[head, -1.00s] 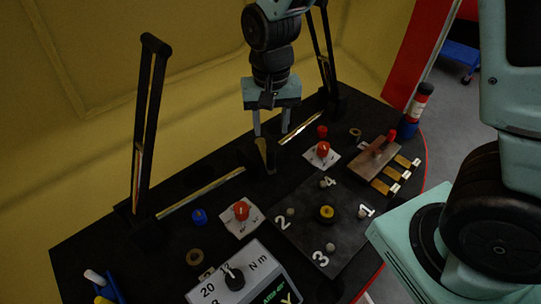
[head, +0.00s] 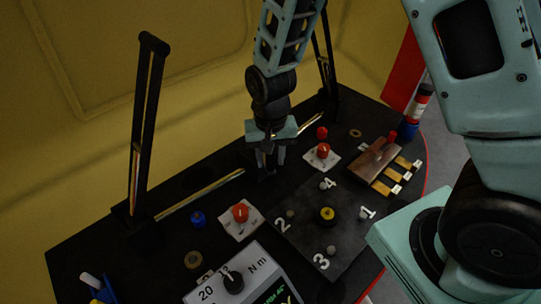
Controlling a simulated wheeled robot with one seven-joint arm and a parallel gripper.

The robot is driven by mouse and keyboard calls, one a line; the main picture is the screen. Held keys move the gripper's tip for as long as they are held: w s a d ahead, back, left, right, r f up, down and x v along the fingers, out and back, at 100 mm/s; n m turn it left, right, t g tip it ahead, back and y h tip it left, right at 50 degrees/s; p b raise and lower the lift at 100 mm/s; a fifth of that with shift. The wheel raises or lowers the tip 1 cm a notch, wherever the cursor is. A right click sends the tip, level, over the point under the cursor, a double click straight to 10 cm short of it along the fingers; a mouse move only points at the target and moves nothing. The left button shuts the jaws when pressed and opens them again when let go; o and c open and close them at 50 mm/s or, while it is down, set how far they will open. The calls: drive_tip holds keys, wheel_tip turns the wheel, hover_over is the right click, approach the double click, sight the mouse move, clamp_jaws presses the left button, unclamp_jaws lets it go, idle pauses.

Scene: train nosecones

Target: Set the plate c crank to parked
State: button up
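Two white plates with round red knobs lie on the black table: the front plate (head: 240,226) with its red knob (head: 240,212), and the back plate (head: 322,162) with its red knob (head: 323,150). I cannot read a letter on either, so I cannot tell which part is the plate c crank. My gripper (head: 271,165) points down left of the back plate. Its fingers are apart, on either side of a dark upright piece (head: 266,172). They look open; whether they touch the piece is too small to tell.
A dark square plate (head: 296,238) numbered 1 to 4 carries a yellow-and-black knob (head: 326,214). A torque meter (head: 257,262) stands in front. A blue knob (head: 198,219) and a brown block (head: 372,160) lie nearby. A tall black post (head: 146,130) rises at left.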

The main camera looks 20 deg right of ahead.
clamp_jaws()
drive_tip(key=shift+d, duration=0.1)
drive_tip(key=w+d+n+p, duration=0.65)
drive_tip(key=d+n, duration=0.35)
drive_tip(key=n, duration=0.4)
drive_tip(key=w+n+p, duration=0.5)
drive_tip(key=w+n, duration=0.1)
drive_tip(key=n, duration=0.1)
drive_tip(key=shift+w+d+n, duration=0.25)
drive_tip(key=shift+w+n, duration=0.05)
drive_tip(key=shift+w, duration=0.05)
drive_tip(key=shift+w+r, duration=0.1)
idle(0.4)
